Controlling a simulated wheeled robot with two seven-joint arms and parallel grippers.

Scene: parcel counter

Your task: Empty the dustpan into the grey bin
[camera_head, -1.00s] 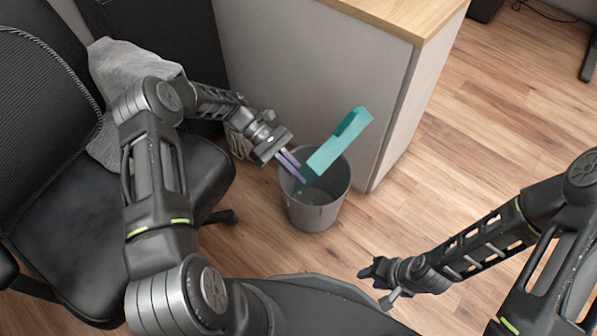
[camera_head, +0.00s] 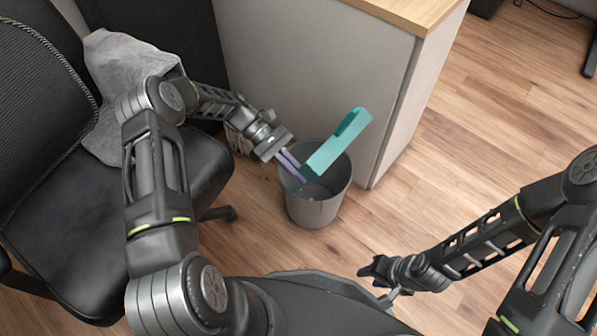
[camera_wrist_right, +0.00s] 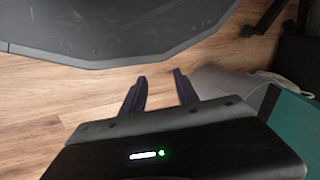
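The teal dustpan (camera_head: 330,153) is steeply tilted over the grey bin (camera_head: 313,211) in the head view. Its lower end is inside the bin's mouth and its upper end rises past the far right of the rim. The bin stands upright on the floor. My left gripper (camera_head: 295,170) reaches in from the left above the rim. Its purple fingers are close together and appear shut on the dustpan's lower left side; the contact is partly hidden. My right gripper (camera_wrist_right: 160,76) is open and empty, low at the front right of the bin. Whatever is inside the bin is unclear.
A counter (camera_head: 310,60) with a wooden top stands right behind the bin. A black chair (camera_head: 70,220) with a grey cloth (camera_head: 120,90) over it is on the left. The wooden floor (camera_head: 480,130) on the right is clear.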

